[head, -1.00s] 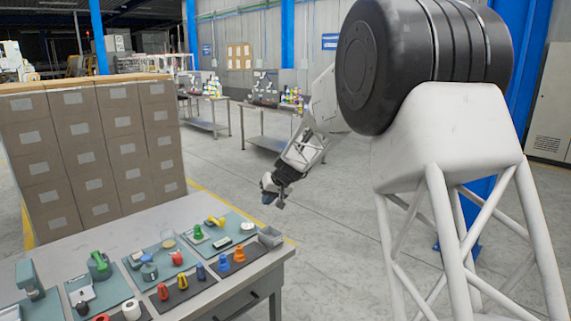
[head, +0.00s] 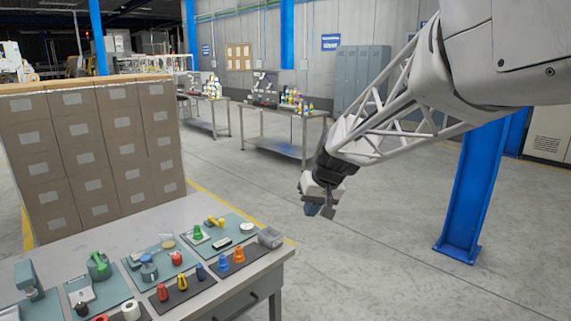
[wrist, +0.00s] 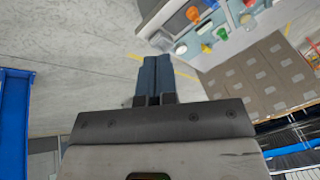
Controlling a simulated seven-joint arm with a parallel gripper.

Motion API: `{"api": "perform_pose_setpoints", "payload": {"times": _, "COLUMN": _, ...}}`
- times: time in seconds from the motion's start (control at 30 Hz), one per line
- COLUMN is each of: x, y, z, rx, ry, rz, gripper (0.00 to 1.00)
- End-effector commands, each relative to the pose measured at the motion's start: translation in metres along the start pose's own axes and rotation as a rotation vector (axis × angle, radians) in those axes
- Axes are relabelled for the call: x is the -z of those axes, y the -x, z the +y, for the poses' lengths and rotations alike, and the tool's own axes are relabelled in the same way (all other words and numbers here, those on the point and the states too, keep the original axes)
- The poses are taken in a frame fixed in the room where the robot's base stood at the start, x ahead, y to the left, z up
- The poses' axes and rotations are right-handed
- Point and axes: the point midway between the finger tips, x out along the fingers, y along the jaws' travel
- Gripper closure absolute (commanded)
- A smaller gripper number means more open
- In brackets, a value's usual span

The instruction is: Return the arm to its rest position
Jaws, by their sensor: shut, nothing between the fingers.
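My gripper (head: 312,207) hangs over the open floor to the right of the work table (head: 175,212) in the head view, clear of the table and touching nothing. My arm reaches in from the upper right to it. In the wrist view the two dark blue fingers (wrist: 154,80) lie side by side, shut, with nothing between them. Grey floor shows beyond the fingertips.
The table holds several mats with coloured parts and a grey bin (head: 270,237) at its right corner. Stacked cardboard boxes (head: 85,150) stand behind it. A blue post (head: 473,190) stands right of my gripper. Back benches (head: 282,147) are farther off. The floor between is free.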

Motion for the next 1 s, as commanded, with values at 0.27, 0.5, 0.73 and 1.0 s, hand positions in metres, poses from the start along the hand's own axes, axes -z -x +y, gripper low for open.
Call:
{"api": "perform_pose_setpoints", "payload": {"times": 0.27, "x": -0.072, "y": 0.035, "z": 0.009, "rx": -0.061, "ry": -0.033, "rz": -0.012, "gripper": 1.00}}
{"api": "perform_pose_setpoints", "payload": {"times": 0.5, "x": -0.135, "y": 0.057, "z": 0.017, "rx": -0.115, "ry": -0.065, "rz": -0.020, "gripper": 1.00}}
{"api": "perform_pose_setpoints", "payload": {"times": 0.73, "x": -0.196, "y": 0.072, "z": 0.023, "rx": -0.169, "ry": -0.098, "rz": -0.028, "gripper": 1.00}}
{"api": "perform_pose_setpoints", "payload": {"times": 1.0, "x": -0.268, "y": 0.081, "z": 0.031, "rx": -0.237, "ry": -0.137, "rz": -0.033, "gripper": 1.00}}
